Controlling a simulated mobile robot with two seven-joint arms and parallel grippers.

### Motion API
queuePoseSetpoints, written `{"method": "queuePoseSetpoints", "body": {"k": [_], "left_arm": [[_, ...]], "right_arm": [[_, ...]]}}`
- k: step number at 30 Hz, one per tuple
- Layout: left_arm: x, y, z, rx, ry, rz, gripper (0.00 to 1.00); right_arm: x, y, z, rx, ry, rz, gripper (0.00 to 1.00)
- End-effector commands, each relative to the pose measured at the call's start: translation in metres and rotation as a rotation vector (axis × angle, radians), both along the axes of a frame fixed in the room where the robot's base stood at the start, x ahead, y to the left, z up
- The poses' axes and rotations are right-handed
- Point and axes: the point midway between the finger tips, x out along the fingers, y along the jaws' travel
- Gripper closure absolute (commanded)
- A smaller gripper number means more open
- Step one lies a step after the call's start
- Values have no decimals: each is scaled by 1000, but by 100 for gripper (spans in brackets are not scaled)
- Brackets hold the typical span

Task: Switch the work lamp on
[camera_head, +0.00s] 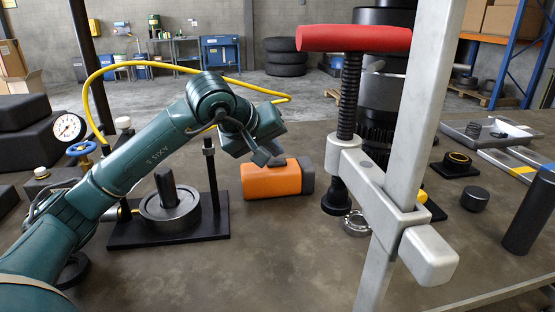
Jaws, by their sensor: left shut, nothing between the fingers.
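An orange block with a dark grey end (271,180) lies on the table near the middle. It may be the work lamp, but I cannot tell; no switch or lit part shows on it. My left gripper (266,156) comes in from the left and points down, just above and in front of the block's upper left part in the picture. Its fingers are shut and empty. I cannot tell whether they touch the block. My right gripper is not in view.
A large clamp with a red handle (353,38) stands close in front, hiding part of a gear stack (381,92). A black stand with a round grey part (170,210) is left of the block. A yellow hose arches behind my arm.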

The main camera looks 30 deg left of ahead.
Motion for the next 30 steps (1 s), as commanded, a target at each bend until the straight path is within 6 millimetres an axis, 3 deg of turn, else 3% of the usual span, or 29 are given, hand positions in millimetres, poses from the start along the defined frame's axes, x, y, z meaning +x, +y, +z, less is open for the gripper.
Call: {"method": "queuePoseSetpoints", "body": {"k": [30], "left_arm": [[0, 0, -9, 0, 1, -1, 100]], "right_arm": [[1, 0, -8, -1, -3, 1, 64]]}}
